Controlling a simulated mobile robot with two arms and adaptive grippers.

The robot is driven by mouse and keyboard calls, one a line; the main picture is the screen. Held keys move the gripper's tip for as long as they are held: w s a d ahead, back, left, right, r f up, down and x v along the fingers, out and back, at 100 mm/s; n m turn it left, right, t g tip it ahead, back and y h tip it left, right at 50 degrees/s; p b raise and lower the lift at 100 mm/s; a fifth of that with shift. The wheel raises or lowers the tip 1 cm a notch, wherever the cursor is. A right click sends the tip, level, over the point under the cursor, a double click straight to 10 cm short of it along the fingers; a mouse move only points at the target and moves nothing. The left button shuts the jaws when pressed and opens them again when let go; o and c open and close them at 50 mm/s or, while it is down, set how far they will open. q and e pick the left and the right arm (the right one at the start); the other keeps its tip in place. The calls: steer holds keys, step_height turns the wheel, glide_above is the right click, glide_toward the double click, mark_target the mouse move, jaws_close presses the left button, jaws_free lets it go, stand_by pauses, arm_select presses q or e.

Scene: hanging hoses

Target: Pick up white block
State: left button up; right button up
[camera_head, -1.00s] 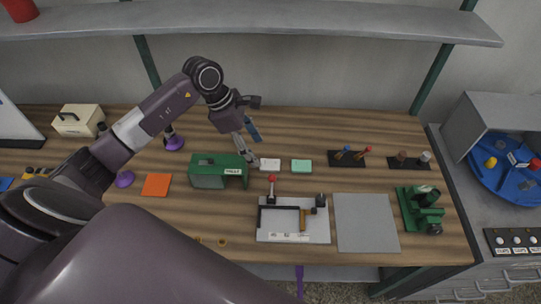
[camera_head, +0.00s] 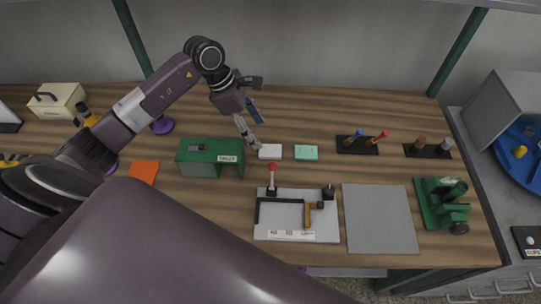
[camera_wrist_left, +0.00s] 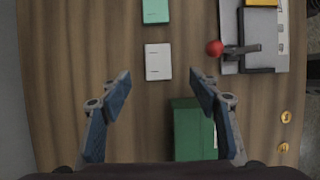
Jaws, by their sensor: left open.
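The white block (camera_head: 270,151) lies flat on the wooden table, between the green box and the mint-green block (camera_head: 306,152). In the left wrist view the white block (camera_wrist_left: 158,61) lies ahead of the fingertips, roughly midway between them sideways. My left gripper (camera_head: 252,143) is open and empty, just left of the white block in the head view. Its two blue-padded fingers (camera_wrist_left: 160,82) are spread wide in the left wrist view. My right gripper does not show.
A green box (camera_head: 211,157) stands close left of the block. A grey tray with a red-knobbed lever (camera_head: 272,179) is in front. Tool holders (camera_head: 357,145) stand to the right. A grey mat (camera_head: 379,219) and a green microscope-like device (camera_head: 442,204) lie further right.

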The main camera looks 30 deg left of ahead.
mark_target(270, 150)
arm_select(q)
steer(key=x, duration=0.3)
steer(key=shift+s+a, duration=0.1)
steer(key=shift+a, duration=0.05)
steer(key=p+x, duration=0.2)
steer(key=x, duration=0.3)
steer(key=shift+f+p, duration=0.1)
steer(key=shift+p, duration=0.3)
steer(key=shift+w+f, duration=0.25)
steer(key=shift+f, duration=0.2)
steer(key=c, duration=1.1)
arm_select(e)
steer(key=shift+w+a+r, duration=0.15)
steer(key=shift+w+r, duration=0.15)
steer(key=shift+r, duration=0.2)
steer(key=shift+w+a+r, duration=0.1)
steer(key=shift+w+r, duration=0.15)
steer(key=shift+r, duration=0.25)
arm_select(q)
steer(key=shift+r, duration=0.15)
